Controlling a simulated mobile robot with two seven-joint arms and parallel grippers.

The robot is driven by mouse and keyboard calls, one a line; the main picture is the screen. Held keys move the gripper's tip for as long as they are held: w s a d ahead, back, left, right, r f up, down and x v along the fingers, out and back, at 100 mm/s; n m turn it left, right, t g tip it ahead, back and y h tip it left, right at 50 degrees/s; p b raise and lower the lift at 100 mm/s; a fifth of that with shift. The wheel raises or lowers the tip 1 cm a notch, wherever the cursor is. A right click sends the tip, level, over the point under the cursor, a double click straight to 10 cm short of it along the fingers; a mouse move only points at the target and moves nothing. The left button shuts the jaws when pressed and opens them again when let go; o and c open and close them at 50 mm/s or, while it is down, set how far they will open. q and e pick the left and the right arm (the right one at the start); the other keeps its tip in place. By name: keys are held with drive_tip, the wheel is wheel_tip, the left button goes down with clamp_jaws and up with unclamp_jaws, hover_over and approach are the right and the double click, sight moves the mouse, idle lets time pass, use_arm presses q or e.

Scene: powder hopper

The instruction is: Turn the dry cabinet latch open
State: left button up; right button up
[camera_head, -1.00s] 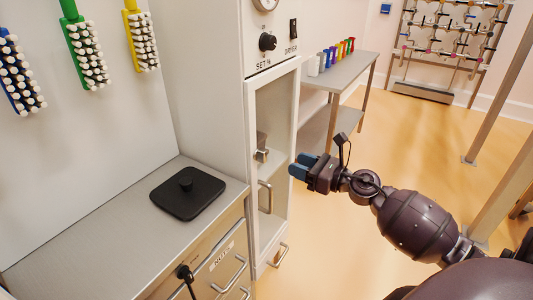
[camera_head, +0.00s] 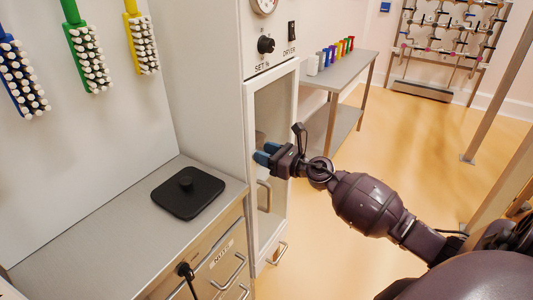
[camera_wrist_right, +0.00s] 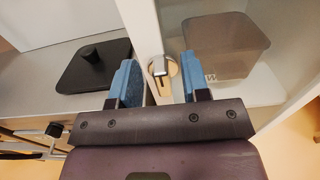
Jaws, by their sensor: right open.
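The dry cabinet (camera_head: 210,60) stands in the middle of the head view, with a white-framed glass door (camera_head: 249,215). Its latch (camera_wrist_right: 159,68) shows in the right wrist view as a small metal lever on a tan round base. My right gripper (camera_head: 263,153) is open in front of the door at latch height. In the right wrist view its blue fingers (camera_wrist_right: 158,82) stand on either side of the latch, with gaps visible on both sides. In the head view the fingers hide the latch. My left gripper is not in view.
A counter (camera_head: 120,225) with a black lidded plate (camera_head: 187,193) is left of the cabinet. A clear bin (camera_wrist_right: 225,45) shows behind the glass. A side table (camera_head: 345,72) with coloured items stands behind; the floor at right is open.

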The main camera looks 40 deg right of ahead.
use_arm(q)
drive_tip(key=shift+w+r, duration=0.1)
use_arm(e)
drive_tip(key=shift+c, duration=0.7)
clamp_jaws()
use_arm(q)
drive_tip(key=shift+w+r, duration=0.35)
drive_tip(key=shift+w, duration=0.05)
